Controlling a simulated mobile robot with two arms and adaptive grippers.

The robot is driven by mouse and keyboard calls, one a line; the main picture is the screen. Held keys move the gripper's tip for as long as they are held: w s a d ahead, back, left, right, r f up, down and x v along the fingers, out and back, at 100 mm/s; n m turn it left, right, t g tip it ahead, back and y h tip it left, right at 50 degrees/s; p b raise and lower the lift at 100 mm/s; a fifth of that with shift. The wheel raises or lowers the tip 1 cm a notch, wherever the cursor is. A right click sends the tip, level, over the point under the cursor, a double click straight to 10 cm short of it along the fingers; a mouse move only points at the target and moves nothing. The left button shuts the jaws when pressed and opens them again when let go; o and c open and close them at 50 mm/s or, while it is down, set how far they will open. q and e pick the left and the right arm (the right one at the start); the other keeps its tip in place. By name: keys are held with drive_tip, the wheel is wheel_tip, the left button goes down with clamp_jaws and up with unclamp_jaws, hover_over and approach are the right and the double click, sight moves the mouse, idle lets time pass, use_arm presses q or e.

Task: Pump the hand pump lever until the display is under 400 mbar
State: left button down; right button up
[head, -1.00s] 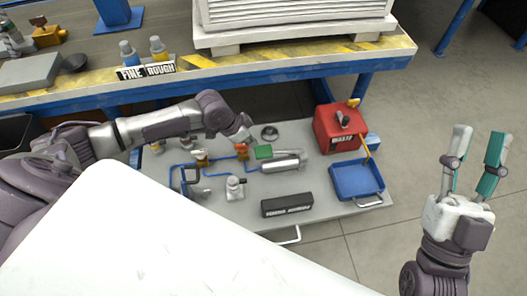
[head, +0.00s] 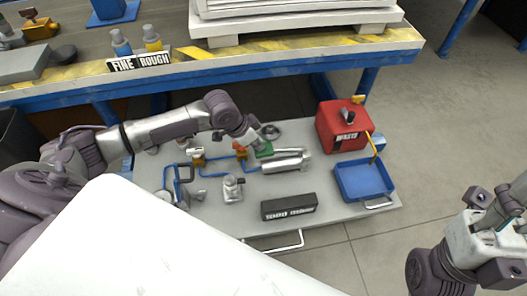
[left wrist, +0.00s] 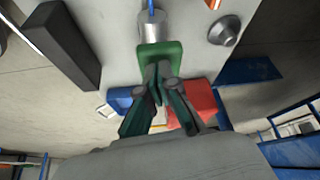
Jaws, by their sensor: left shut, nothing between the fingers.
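The hand pump is a silver cylinder (head: 287,160) on the grey board, with a green lever handle (head: 266,150) at its left end. The handle also shows in the left wrist view (left wrist: 160,50). My left gripper (head: 256,142) is at the handle, its fingers shut with nothing between them. In the left wrist view the fingertips (left wrist: 160,85) overlap the handle's near edge; whether they touch it is unclear. The black display box (head: 289,207) seems to read 1000 mbar. My right gripper (head: 508,205) is at the right edge, its fingertips cut off.
The grey board (head: 340,212) also holds a red waste container (head: 343,127), a blue tray (head: 362,180), blue tubing and small valves. A workbench (head: 280,62) with a striped edge stands behind. The floor right of the board is clear.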

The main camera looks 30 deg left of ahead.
sight(256, 151)
idle(0.4)
use_arm(q)
drive_tip(key=shift+f+b, duration=0.45)
drive_tip(key=shift+f, duration=1.8)
drive_tip(key=shift+s+r+p, duration=0.15)
drive_tip(key=shift+r+p, duration=0.1)
drive_tip(key=shift+p, duration=0.1)
drive_tip(key=s+a+p, duration=0.1)
drive_tip(key=s+p, duration=0.1)
drive_tip(key=p, duration=0.1)
drive_tip(key=shift+a+r, duration=0.25)
drive_tip(key=shift+a, duration=0.15)
drive_tip(key=v, duration=1.2)
